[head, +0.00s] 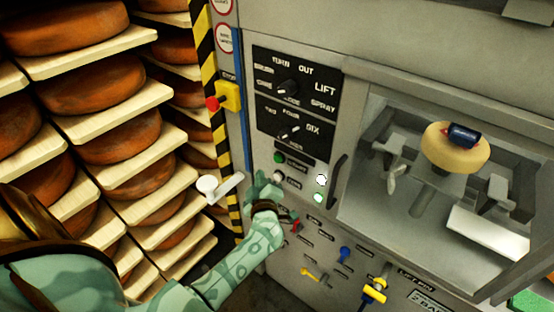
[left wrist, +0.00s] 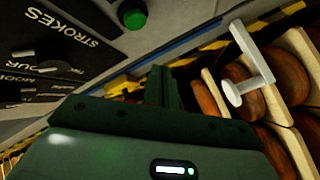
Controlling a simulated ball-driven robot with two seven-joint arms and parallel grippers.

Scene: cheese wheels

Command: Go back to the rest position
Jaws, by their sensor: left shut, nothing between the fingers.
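My left gripper (head: 262,186) is in front of the grey machine's control panel, between the white lever and the lower buttons. In the left wrist view its fingers (left wrist: 163,88) are together with nothing between them. A white crank lever (head: 220,187) is just left of the gripper and seems apart from it; it also shows in the left wrist view (left wrist: 246,68). A green button (head: 279,157) is just above the gripper, and it shows in the left wrist view (left wrist: 133,14). My right gripper is not in view.
Shelves with several cheese wheels (head: 95,85) stand at the left. A black dial panel (head: 290,100), a red emergency button (head: 213,104) and several coloured valves (head: 373,291) surround the arm. At the right, an open bay (head: 400,130) holds a pale cheese wheel (head: 455,150).

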